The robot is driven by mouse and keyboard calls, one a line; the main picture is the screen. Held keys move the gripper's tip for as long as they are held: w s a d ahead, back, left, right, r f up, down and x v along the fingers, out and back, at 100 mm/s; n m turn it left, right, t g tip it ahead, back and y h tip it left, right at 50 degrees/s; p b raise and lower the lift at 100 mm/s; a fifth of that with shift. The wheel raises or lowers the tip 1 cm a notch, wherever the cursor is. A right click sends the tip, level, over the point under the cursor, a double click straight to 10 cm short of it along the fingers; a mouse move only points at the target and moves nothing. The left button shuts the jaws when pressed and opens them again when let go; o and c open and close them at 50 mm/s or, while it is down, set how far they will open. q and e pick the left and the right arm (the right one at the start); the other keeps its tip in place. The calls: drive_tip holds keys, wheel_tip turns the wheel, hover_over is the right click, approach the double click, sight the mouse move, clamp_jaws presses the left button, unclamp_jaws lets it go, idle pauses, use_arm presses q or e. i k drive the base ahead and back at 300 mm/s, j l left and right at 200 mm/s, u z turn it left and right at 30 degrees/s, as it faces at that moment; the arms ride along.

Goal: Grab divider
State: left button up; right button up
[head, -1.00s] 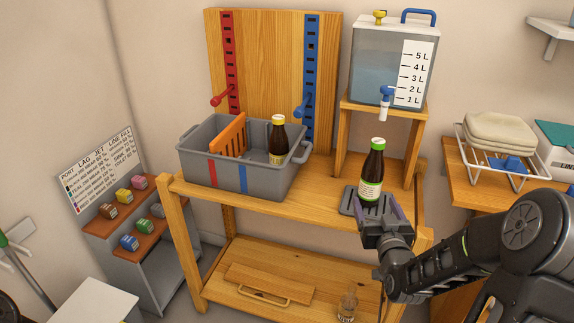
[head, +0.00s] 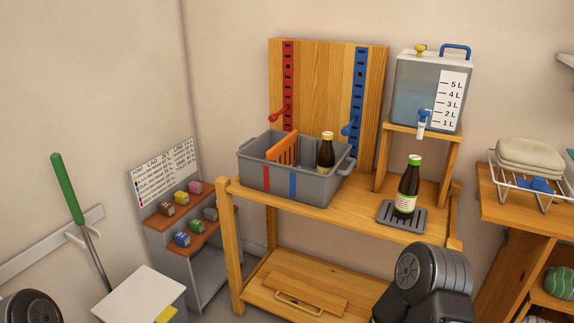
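The orange divider (head: 284,148) stands upright inside the grey bin (head: 262,184), toward its left part. The bin is on the wooden workbench and has a red and a blue stripe on its front. A dark bottle with a yellow cap (head: 326,152) stands in the bin to the right of the divider. A dark bottle with a green cap (head: 408,188) stands upright on the grey drip tray (head: 387,215). Parts of my arms show at the bottom left and bottom right, but neither gripper is in view.
A water tank (head: 430,90) with a tap stands on a wooden riser at the bench's right. Red and blue slotted rails (head: 288,90) with pegs rise behind the bin. A stepped rack (head: 178,222) with coloured blocks is left of the bench (head: 365,214). A white panel (head: 140,293) is at the lower left.

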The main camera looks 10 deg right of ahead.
sight(285, 152)
drive_tip(key=i+j, duration=0.25)
drive_tip(key=i, duration=0.25)
drive_tip(key=i+j, duration=0.25)
drive_tip(key=i, duration=0.3)
drive_tip(key=i+z, duration=0.15)
drive_tip(key=z, duration=1.7)
